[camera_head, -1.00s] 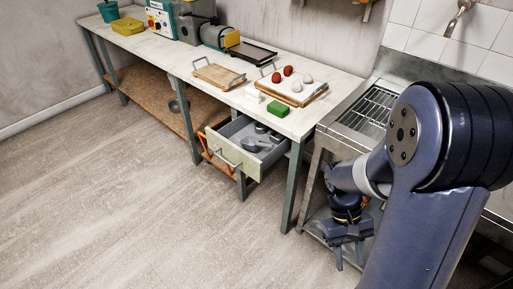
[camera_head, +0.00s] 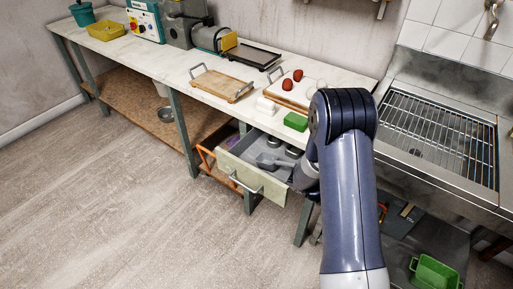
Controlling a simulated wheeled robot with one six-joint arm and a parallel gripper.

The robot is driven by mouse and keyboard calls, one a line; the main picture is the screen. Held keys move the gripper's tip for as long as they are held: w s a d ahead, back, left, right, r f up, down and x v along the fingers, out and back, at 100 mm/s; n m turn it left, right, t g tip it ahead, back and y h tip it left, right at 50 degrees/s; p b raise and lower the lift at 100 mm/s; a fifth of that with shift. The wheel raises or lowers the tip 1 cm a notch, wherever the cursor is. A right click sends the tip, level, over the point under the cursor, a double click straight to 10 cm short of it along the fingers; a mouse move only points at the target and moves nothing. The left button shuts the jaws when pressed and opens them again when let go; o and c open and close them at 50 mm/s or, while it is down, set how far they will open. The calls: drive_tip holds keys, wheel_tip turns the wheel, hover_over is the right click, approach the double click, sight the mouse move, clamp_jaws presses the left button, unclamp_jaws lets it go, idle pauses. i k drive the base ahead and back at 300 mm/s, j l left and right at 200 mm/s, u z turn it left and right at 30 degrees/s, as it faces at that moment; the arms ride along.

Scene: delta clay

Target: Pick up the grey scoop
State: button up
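A grey scoop (camera_head: 275,160) lies inside an open drawer (camera_head: 252,177) under the worktable. Its outline is small and partly unclear. My arm reaches down in front of the drawer's right side, with its wrist beside the drawer. My gripper's fingers are hidden behind my arm, so I cannot see whether they are open or shut.
A steel sink with a rack (camera_head: 435,130) is at the right. The floor at left is clear.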

sight(265, 160)
drive_tip(key=i+j, duration=0.25)
drive_tip(key=j, duration=0.15)
drive_tip(key=i+j, duration=0.2)
drive_tip(key=j, duration=0.2)
drive_tip(key=i+j, duration=0.25)
drive_tip(key=j, duration=0.15)
drive_tip(key=i+j, duration=0.2)
drive_tip(key=j, duration=0.2)
